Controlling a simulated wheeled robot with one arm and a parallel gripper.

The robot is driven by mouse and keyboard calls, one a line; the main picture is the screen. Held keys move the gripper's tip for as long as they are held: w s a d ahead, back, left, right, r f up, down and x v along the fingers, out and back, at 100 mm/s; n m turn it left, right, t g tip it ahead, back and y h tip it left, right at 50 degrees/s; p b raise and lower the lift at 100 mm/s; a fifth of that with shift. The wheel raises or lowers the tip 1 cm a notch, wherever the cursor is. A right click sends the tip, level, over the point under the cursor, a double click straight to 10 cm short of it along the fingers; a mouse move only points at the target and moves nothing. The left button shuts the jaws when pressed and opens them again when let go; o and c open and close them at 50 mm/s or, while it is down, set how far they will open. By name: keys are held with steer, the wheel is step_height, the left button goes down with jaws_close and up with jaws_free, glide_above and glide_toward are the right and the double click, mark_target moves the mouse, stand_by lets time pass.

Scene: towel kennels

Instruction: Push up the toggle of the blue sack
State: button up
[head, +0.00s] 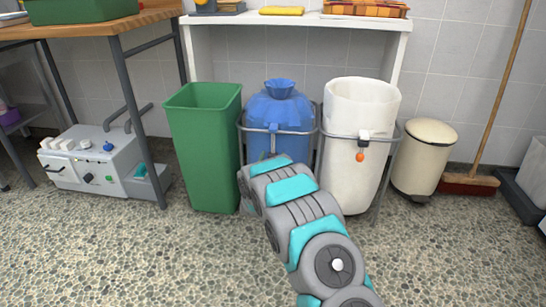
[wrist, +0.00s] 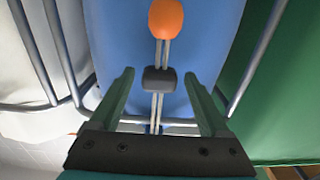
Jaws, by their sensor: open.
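The blue sack (head: 280,108) hangs in a metal frame, gathered at its top, between the green bin and the white sack. In the wrist view its blue side (wrist: 205,30) fills the middle. Two pale cords run down it through a dark toggle (wrist: 159,80) to an orange bead (wrist: 166,18). The wrist picture is upside down compared with the head view, so the bead hangs below the toggle. My gripper (wrist: 157,74) is open, its fingers on either side of the toggle with gaps. In the head view my arm hides the gripper, toggle and bead.
A green bin (head: 205,145) stands close on the left. A white sack (head: 350,120) with its own toggle and orange bead (head: 360,157) is close on the right. Metal frame bars (wrist: 255,55) flank the gripper. A cream pedal bin (head: 424,155) and broom (head: 470,184) stand further right.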

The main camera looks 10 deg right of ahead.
steer(key=shift+w+d, duration=0.15)
steer(key=shift+w, duration=0.25)
jaws_close()
stand_by(0.6)
stand_by(0.8)
